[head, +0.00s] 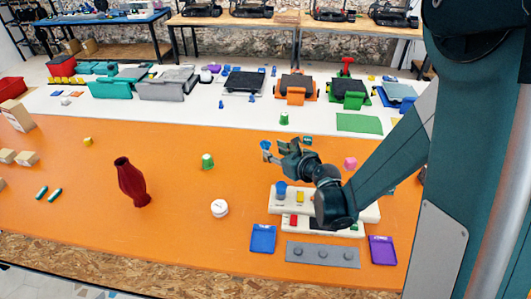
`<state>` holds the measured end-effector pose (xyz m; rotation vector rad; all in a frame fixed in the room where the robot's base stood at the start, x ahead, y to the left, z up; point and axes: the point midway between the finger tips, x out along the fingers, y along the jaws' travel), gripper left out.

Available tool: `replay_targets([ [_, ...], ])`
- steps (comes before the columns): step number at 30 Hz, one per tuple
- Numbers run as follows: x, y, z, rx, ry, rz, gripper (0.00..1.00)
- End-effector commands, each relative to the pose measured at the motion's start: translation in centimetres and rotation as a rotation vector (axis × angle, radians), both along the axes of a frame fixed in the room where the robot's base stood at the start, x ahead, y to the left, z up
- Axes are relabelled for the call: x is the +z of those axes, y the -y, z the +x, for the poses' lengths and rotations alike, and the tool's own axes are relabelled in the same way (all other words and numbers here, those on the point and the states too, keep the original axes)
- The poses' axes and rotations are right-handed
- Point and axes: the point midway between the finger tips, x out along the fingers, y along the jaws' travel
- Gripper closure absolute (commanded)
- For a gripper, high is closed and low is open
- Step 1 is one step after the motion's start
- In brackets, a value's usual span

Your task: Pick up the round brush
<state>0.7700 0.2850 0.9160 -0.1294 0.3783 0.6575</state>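A small white round object (219,208) lies on the orange table mat, left of my arm. It is the thing most like a round brush, but it is too small to be sure, and I see no bristles. My gripper (286,147) is above the table, up and to the right of it and well apart from it. Its fingers look spread, with nothing clear between them. A small blue patch shows at the left fingertip; I cannot tell whether it is part of the finger or a thing behind it.
A white board (279,207), blue tray (263,239), grey plate (323,253) and purple tray (382,250) lie near my arm. The mat's middle left is mostly clear.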

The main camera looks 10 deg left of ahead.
Motion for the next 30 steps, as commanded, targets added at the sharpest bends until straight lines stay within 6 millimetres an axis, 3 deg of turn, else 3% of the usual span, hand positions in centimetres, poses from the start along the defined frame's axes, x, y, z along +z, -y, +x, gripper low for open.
replay_targets([
  [30,-1.5,-2.1,2.9,0.001,0.001,-0.001,0.65],
])
